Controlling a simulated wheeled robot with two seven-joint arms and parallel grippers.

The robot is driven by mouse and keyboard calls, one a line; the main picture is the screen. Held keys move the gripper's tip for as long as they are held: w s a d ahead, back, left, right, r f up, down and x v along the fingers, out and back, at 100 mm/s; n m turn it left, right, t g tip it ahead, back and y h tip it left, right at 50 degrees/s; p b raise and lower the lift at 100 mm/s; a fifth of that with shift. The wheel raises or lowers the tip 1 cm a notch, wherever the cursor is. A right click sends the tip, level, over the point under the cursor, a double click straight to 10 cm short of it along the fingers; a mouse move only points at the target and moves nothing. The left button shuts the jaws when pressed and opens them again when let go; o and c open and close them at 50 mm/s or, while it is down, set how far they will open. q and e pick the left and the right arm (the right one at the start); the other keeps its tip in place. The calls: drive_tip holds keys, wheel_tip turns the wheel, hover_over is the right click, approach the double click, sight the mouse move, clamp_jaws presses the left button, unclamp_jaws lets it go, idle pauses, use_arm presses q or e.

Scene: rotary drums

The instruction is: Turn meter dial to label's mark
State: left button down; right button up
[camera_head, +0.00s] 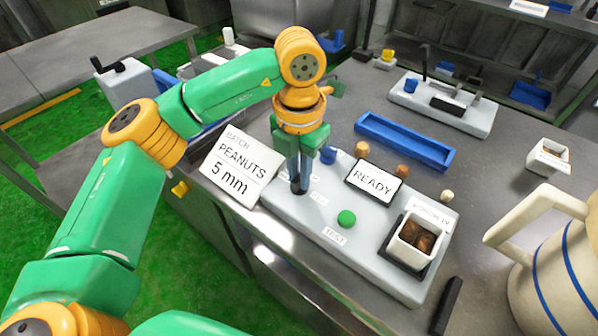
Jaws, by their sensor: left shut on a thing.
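The meter (280,212) is a pale grey slab on the steel table, with a display reading READY (373,181), a green button (346,218) above a TEST label, and a square cup (419,236) of brown bits at its right end. The batch label (238,167) reads PEANUTS 5 mm and leans at the meter's left. My left gripper (299,188) points down over the meter's left part, shut on the small dark dial (298,186). The gripper hides most of the dial and its scale, so its setting cannot be read. My right gripper is not in view.
A blue tray (404,142) lies behind the meter, with several small brown and pale pieces between. A cream jug (555,260) with blue stripes stands at the right. Another grey device (442,104) and a white cup (549,157) stand farther back. A black bar (447,305) lies near the front.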

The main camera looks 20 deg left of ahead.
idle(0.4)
use_arm(q)
drive_tip(key=c, duration=0.8)
unclamp_jaws()
drive_tip(key=shift+c, duration=0.2)
wheel_tip(320, 180, up, 7)
drive_tip(key=shift+r, duration=0.1)
